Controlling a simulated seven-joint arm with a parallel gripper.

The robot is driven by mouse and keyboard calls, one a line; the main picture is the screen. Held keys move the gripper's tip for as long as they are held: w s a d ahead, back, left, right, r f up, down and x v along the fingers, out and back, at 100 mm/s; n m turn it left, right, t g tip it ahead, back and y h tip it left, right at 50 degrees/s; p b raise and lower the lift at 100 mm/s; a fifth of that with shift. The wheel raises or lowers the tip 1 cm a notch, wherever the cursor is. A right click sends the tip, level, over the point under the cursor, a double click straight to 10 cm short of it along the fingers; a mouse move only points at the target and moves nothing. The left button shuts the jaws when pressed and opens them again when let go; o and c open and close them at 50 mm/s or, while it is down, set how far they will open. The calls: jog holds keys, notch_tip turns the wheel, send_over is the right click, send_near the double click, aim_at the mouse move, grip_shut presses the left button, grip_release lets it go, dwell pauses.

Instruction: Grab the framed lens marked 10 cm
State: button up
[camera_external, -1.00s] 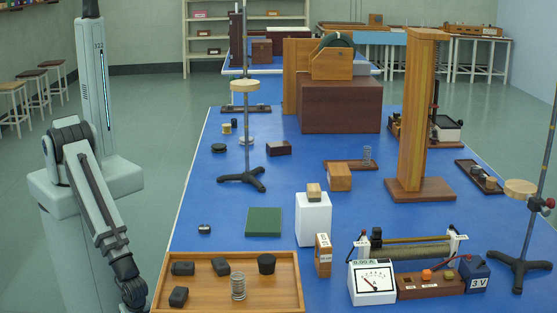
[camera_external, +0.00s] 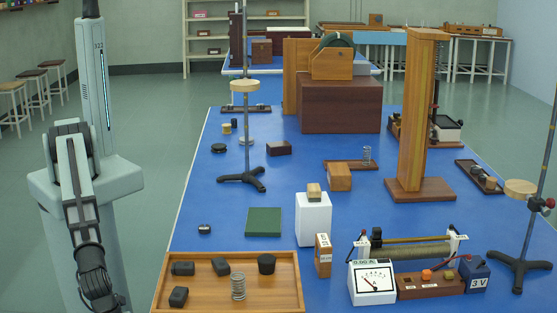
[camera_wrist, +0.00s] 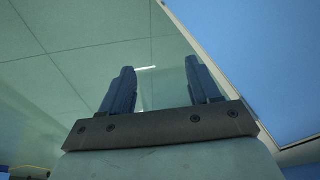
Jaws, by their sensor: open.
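A small upright wooden piece with white labels (camera_external: 323,255) stands on the blue table, right of the wooden tray; its print is too small to read surely. I cannot tell whether it is the framed lens marked 10 cm, and no lens glass shows clearly. My gripper (camera_wrist: 160,78) is open and empty in the wrist view, its two dark fingers apart over pale floor. In the external view my forearm hangs down beside the table's left edge, far left of the labelled piece; the fingers are not clearly visible there.
A wooden tray (camera_external: 228,306) holding dark blocks and a coil lies at the near left. A white block (camera_external: 313,222) stands behind the labelled piece. A meter (camera_external: 371,284) stands close on its right. A green square (camera_external: 264,222) lies flat on the table (camera_external: 215,265).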

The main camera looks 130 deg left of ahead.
jog(key=w+d+r+m+t, duration=0.1)
jog(key=w+d+r+t, duration=0.4)
jog(key=r, duration=0.6)
jog(key=w+d+r+m, duration=0.1)
jog(key=w+d+r, duration=0.35)
jog(key=r, duration=0.75)
jog(key=w+a+r+t, duration=0.1)
jog(key=w+r, duration=0.2)
jog(key=r, duration=0.4)
jog(key=w+a+r+t+y, duration=0.1)
jog(key=w+a+r, duration=0.15)
jog(key=r, duration=0.45)
jog(key=w+a+r+t, duration=0.1)
jog(key=w+r, duration=0.2)
jog(key=r, duration=0.4)
jog(key=g+h, duration=0.2)
jog(key=g, duration=1)
send_over(324, 240)
notch_tip(324, 240, down, 9)
jog(key=shift+n, duration=0.4)
jog(key=f, duration=0.8)
jog(key=shift+w+a, duration=0.15)
jog(key=shift+w, duration=0.05)
jog(key=shift+s+d+f, duration=0.1)
jog(key=shift+f, duration=1.2)
jog(key=shift+s+d+f, duration=0.1)
jog(key=shift+f, duration=1.2)
